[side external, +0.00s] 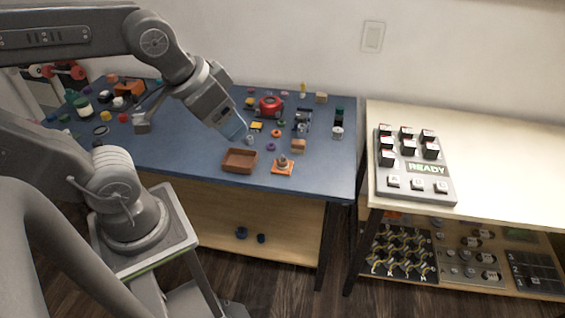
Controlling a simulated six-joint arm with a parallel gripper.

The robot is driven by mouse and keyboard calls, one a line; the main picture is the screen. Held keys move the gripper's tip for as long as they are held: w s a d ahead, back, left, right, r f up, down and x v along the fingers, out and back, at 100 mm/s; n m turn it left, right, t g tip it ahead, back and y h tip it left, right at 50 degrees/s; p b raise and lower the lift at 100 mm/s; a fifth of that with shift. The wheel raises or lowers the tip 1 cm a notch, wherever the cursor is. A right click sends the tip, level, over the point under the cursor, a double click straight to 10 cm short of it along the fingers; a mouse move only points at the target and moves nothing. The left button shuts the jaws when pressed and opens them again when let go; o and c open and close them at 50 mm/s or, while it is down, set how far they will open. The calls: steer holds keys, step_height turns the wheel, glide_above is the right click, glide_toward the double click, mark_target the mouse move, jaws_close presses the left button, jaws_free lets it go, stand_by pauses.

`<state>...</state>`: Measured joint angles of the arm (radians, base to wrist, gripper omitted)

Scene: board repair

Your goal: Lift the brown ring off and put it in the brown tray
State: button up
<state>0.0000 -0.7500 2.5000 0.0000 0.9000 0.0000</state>
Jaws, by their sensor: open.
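The brown tray (239,167) is an open, shallow rectangular box near the front edge of the blue table. Just right of it stands an orange square base (282,170) with a short upright stack at its centre. The stack is small and dark here, and I cannot make out the brown ring in it for certain. My gripper (239,133) is open, tilted down to the right, above and behind the tray. It is apart from the orange base and appears to hold nothing.
The blue table (190,150) carries many small parts, among them a red round device (269,106) and a tan block (298,146) behind the orange base. A wooden bench (490,160) with a button panel (415,190) stands at the right. Bare tabletop lies left of the tray.

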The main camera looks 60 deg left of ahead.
steer(key=n+g, duration=0.6)
steer(key=n, duration=0.7)
glide_above(282, 157)
step_height(282, 157, down, 19)
steer(key=shift+n, duration=0.3)
steer(key=f, duration=0.5)
steer(key=a+f, duration=0.1)
steer(key=f, duration=0.2)
steer(key=shift+w+f, duration=0.1)
steer(key=shift+w, duration=0.1)
steer(key=shift+d+f, duration=0.15)
steer(key=shift+f, duration=2.8)
steer(key=c, duration=1)
